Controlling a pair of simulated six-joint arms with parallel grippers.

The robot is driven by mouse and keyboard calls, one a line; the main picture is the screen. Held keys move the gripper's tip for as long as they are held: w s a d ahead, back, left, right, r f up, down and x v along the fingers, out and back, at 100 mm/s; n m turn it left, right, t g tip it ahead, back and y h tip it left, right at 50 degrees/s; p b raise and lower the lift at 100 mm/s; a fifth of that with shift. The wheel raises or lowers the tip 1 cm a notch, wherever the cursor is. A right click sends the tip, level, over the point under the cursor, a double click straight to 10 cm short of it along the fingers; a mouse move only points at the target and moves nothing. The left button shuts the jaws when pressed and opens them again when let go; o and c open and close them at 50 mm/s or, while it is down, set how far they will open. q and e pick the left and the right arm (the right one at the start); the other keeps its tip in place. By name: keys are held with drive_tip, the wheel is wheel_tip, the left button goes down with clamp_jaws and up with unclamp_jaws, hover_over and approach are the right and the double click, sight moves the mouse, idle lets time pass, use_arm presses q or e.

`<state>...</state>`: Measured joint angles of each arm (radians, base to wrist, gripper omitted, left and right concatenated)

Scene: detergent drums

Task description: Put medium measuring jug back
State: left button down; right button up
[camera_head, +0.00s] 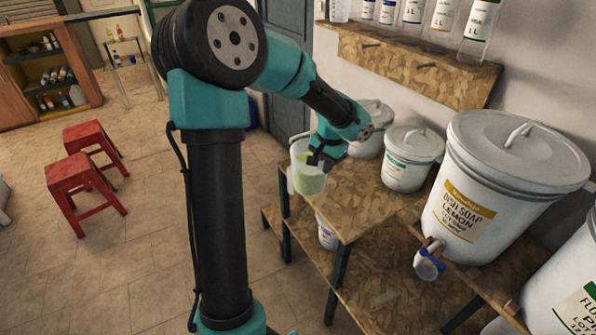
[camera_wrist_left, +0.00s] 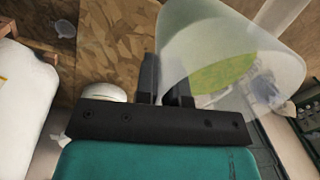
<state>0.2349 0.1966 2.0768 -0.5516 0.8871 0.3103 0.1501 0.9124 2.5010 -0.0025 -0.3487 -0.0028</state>
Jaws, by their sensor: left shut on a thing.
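I cannot tell whether the fingers hold a handle or the wall. My right gripper is not in view.
White drums stand along the wall, including a large lemon dish soap drum (camera_head: 475,190) and a smaller drum (camera_head: 411,160). A white container (camera_head: 326,233) is on the lower shelf. A wall shelf (camera_head: 415,66) holds bottles. Bare shelf top (camera_head: 350,205) lies in front.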

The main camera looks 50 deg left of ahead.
use_arm(q)
drive_tip(key=a+f+m, duration=0.1)
drive_tip(key=w+a+f+m, duration=0.1)
drive_tip(key=f, duration=0.1)
drive_tip(key=w+a+f+m, duration=0.1)
drive_tip(key=f, duration=0.1)
drive_tip(key=shift+a+f, duration=0.1)
drive_tip(key=shift+f, duration=0.1)
drive_tip(key=w+a+f, duration=0.1)
drive_tip(key=w+a, duration=0.9)
drive_tip(key=a, duration=0.1)
drive_tip(key=shift+w+a+f, duration=0.2)
drive_tip(key=shift+w+a, duration=0.15)
drive_tip(key=shift+w, duration=0.05)
drive_tip(key=shift+f, duration=0.15)
drive_tip(key=shift+f, duration=1.75)
drive_tip(key=c, duration=1.2)
unclamp_jaws()
